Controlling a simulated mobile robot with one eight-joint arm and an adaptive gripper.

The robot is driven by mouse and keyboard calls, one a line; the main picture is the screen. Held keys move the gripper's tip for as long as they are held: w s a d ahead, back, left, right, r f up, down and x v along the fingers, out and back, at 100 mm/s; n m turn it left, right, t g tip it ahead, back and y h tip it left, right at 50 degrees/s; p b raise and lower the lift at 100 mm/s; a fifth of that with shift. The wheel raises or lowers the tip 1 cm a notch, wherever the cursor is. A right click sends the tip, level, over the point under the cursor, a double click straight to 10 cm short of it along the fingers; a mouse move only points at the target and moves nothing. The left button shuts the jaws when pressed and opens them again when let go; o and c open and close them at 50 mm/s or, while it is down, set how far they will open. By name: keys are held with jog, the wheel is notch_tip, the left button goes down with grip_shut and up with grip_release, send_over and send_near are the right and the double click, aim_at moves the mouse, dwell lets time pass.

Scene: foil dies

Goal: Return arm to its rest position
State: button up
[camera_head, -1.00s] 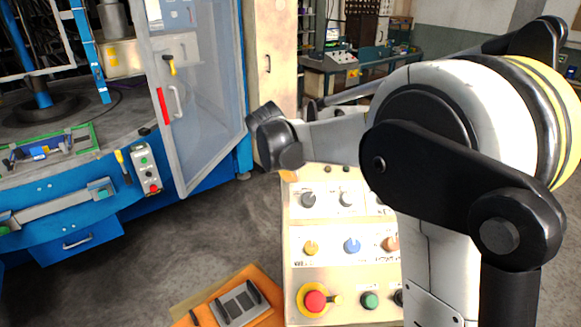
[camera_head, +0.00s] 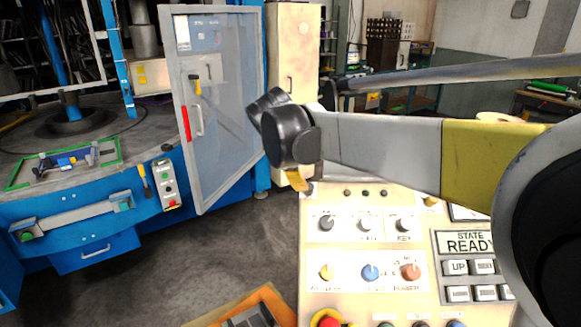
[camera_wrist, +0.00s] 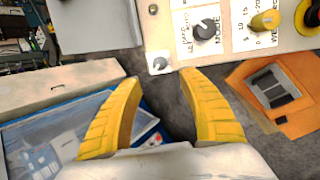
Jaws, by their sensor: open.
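My gripper (camera_wrist: 160,105) shows in the wrist view as two yellow fingers spread apart, with nothing between them. Bare grey floor shows in the gap. In the head view my arm stretches across the right half, and a yellow piece of the gripper (camera_head: 297,180) shows below the dark wrist joint, just above the top left of the control panel (camera_head: 318,262). Most of the gripper is hidden behind the wrist there.
A blue machine with an open clear door (camera_head: 212,130) stands at the left. An orange tray (camera_head: 268,300) lies low beside the panel; it also shows in the wrist view (camera_wrist: 245,80). Grey floor is clear between machine and panel.

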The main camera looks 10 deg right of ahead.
jog(key=s+d+f+m+y+b, duration=0.2)
jog(key=s+f+m+b, duration=0.4)
jog(key=s+f, duration=0.4)
jog(key=s+d+f+m+t+y+b, duration=0.1)
jog(key=s+f+m+b, duration=0.4)
jog(key=s, duration=1.4)
notch_tip(320, 180, down, 6)
jog(key=m+y, duration=0.1)
jog(key=m, duration=0.2)
jog(key=shift+d+r+m+b, duration=0.15)
jog(key=shift+d+m+b, duration=0.2)
jog(key=shift+m, duration=0.05)
